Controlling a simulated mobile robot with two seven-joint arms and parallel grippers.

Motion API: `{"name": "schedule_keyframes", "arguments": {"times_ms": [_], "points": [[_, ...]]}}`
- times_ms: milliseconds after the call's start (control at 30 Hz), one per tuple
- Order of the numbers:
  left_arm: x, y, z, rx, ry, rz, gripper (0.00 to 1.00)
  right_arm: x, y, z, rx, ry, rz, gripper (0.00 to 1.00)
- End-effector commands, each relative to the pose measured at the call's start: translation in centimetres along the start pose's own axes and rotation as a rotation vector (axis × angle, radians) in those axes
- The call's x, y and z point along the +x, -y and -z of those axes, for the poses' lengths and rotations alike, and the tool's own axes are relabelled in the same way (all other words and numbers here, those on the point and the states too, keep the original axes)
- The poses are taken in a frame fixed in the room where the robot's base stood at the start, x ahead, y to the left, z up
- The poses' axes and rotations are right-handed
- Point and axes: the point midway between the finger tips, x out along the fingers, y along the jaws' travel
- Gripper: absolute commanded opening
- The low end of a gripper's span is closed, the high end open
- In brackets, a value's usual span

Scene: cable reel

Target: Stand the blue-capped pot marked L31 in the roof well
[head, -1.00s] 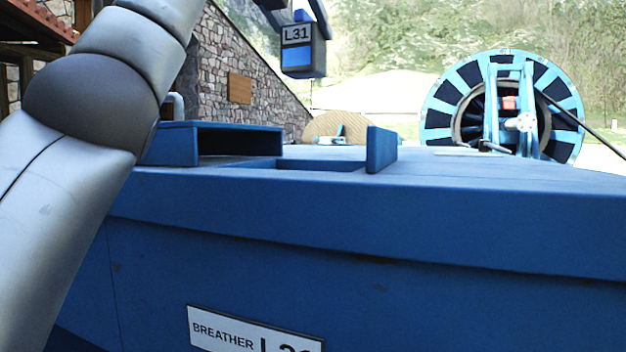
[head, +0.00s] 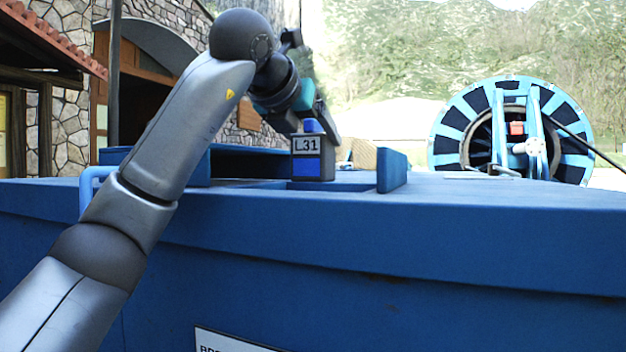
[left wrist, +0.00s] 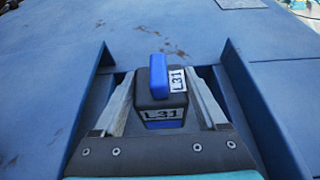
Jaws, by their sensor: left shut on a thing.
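The pot marked L31 (head: 312,167) has a dark body, a blue cap, a blue band and white L31 labels. My left gripper (head: 312,122) is shut on it from above, with the pot upright. In the left wrist view the pot (left wrist: 160,112) sits between the two grey fingers of the gripper (left wrist: 158,88). The roof well (head: 392,170) is the recess between upright blue walls on the cabinet roof. The pot is within the well's outline, between its side walls (left wrist: 252,100). I cannot tell whether its base touches the well floor. My right gripper is out of view.
The blue cabinet (head: 420,235) fills the foreground, its roof clear to the right of the well. A blue boxy hood (head: 250,162) stands just left of the pot. A large blue cable reel (head: 460,115) stands behind at right. A stone building is at left.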

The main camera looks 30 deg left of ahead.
Motion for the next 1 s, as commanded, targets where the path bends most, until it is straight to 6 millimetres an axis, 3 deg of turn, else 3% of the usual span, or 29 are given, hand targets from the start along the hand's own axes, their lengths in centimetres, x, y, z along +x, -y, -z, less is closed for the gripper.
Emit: {"name": "schedule_keyframes", "arguments": {"times_ms": [533,967,1000], "points": [[2.2,-0.1,5.4,0.0,0.003,-0.001,0.04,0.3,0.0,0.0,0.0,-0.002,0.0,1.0],[2.5,0.0,6.1,-0.001,0.004,0.001,0.04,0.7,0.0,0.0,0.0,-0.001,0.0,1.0],[2.6,0.0,6.2,-0.001,0.002,0.001,0.76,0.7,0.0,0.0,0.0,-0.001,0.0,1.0]]}}
